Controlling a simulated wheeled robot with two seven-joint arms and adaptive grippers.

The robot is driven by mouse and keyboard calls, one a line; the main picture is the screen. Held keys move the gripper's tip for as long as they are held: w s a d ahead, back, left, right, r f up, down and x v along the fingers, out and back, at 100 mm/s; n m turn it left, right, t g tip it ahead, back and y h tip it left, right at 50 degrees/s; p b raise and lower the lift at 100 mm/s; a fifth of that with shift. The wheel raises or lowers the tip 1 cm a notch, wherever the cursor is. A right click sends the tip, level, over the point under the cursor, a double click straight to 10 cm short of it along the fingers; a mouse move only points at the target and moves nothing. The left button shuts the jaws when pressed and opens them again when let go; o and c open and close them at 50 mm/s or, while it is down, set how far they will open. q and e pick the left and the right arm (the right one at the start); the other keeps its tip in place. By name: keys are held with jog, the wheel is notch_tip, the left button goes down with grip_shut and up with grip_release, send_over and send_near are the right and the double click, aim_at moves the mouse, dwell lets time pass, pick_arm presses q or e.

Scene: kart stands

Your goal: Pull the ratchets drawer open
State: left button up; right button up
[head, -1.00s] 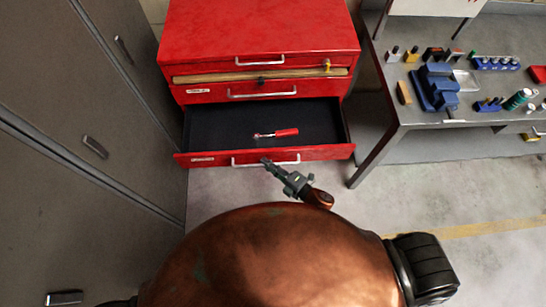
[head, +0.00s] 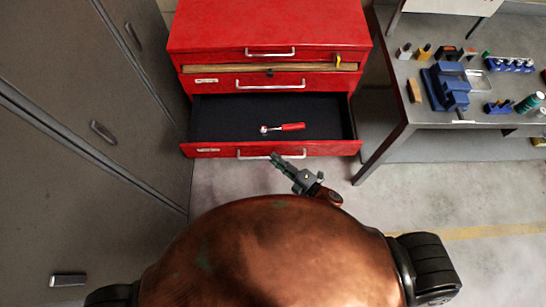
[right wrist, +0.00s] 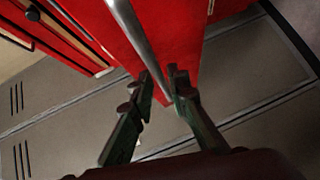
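The ratchets drawer (head: 212,150) is the lowest drawer of the red cabinet in the head view and is pulled well out. Its dark inside (head: 225,115) shows. A ratchet with a red handle (head: 292,127) lies in it. The label text is too small to read. My left gripper is not in view.
The red cabinet (head: 260,25) has closed drawers above. Grey lockers (head: 75,130) stand close on the left. A grey workbench (head: 440,112) with blue holders and small items stands on the right. Clear floor (head: 470,200) lies before the bench.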

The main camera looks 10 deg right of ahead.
jog(key=v, duration=1)
jog(key=shift+f, duration=0.1)
jog(key=s+d+f+m+g+h, duration=0.1)
jog(key=s+d+f+m+h, duration=0.25)
jog(key=f, duration=0.65)
jog(key=s+d+f+m+g+h, duration=0.1)
jog(key=d+f+m+h, duration=0.1)
jog(key=d+f+m, duration=0.6)
jog(key=s+d+f+m+g+h, duration=0.15)
jog(key=d+f, duration=0.25)
jog(key=f, duration=0.8)
jog(key=s+d+f+m+g+h, duration=0.3)
jog(key=s+d+f+m+g, duration=0.1)
jog(key=s+f, duration=0.85)
jog(key=s+f+m+g, duration=0.2)
jog(key=s+f, duration=0.1)
jog(key=s, duration=0.6)
jog(key=s+f+m+g, duration=0.3)
jog(key=s+f, duration=0.1)
jog(key=s, duration=0.6)
